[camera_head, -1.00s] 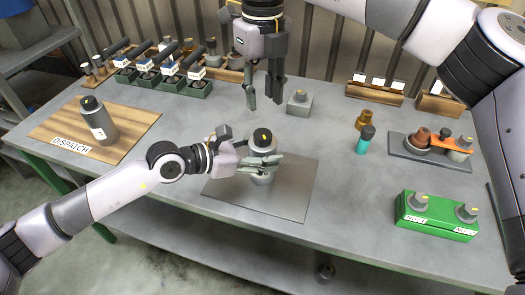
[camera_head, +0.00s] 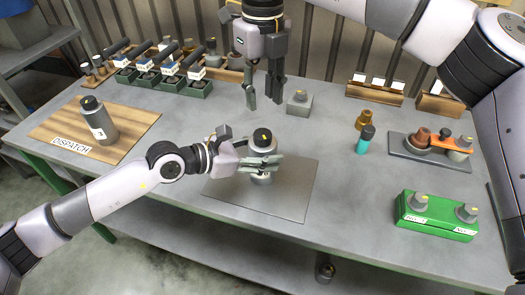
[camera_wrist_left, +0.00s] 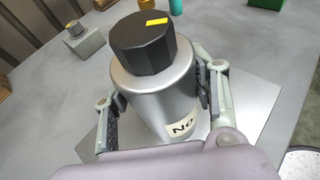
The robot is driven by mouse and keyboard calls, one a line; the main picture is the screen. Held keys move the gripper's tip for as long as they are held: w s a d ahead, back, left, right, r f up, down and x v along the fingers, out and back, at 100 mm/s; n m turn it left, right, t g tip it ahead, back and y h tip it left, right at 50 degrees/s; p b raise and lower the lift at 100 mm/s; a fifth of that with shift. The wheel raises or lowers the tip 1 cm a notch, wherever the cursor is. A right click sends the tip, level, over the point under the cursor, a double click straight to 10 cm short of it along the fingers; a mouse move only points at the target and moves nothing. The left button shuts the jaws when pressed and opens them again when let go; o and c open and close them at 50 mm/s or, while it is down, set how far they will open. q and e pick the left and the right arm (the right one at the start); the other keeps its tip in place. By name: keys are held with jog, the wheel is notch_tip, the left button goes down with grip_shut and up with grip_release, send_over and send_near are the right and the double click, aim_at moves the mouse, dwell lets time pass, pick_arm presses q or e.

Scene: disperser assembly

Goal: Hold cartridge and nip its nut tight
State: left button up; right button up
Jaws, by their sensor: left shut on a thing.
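The cartridge (camera_head: 264,150) is a grey cylinder standing upright on the grey metal plate (camera_head: 292,203). Its black faceted nut (camera_wrist_left: 144,42) sits on top with a yellow mark, and a label starting "No" shows low on its side in the left wrist view. My left gripper (camera_head: 262,163) is shut on the cartridge's body, with a finger on each side below the nut. My right gripper (camera_head: 262,96) hangs above and behind the cartridge with its fingers apart, open and empty.
A grey block with a nut (camera_head: 299,102) stands behind the plate. A green stand (camera_head: 437,216) with two nuts is at right. Another labelled cartridge (camera_head: 99,122) stands on the wooden dispatch board (camera_head: 50,128) at left.

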aim_at(263, 133)
dwell(0.4)
jog(key=shift+o, duration=2.4)
jog(key=n, duration=0.3)
jog(key=shift+r, duration=0.2)
notch_tip(263, 133, down, 10)
jog(key=n, duration=1.5)
jog(key=shift+f, duration=0.15)
jog(key=shift+c, duration=0.5)
jog(key=c, duration=1.1)
